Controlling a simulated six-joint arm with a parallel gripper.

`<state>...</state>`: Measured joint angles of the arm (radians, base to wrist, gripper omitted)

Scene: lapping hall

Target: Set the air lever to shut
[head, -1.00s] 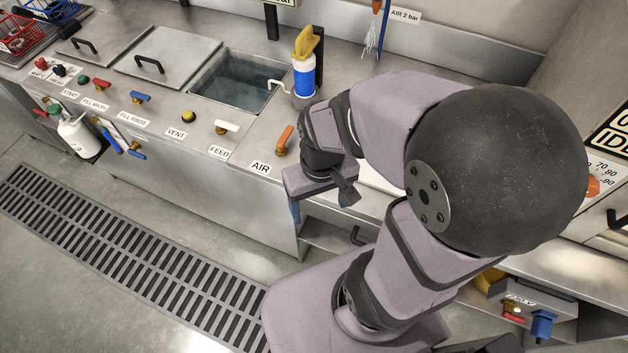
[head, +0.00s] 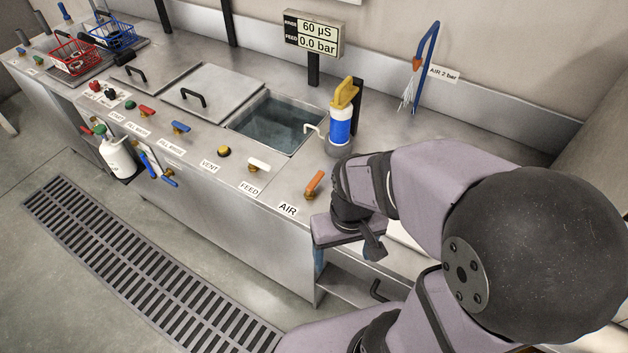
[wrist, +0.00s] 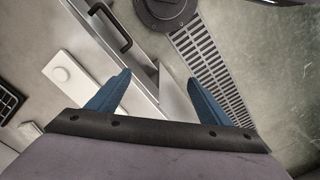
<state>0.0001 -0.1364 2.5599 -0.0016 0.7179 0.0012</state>
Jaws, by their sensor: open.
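The air lever (head: 314,182) has an orange handle on a brass-coloured body, on the bench top behind the AIR label (head: 287,209). Its handle slants up and right in the head view, across the line of the bench front, unlike the white feed lever (head: 258,164). My gripper (head: 319,260) is just right of the lever and nearer the front edge, pointing down and apart from it. Only part of its blue fingers shows there. In the wrist view my gripper (wrist: 158,78) is open, with nothing between the fingers. The air lever is not visible in the wrist view.
A blue-and-white cylinder with a yellow top (head: 340,122) stands behind the lever, beside the open water tank (head: 275,124). The display (head: 314,34) reads 60 µS and 0.0 bar. A black drawer handle (wrist: 110,26) shows near my fingers. A floor grate (head: 140,265) lies in front.

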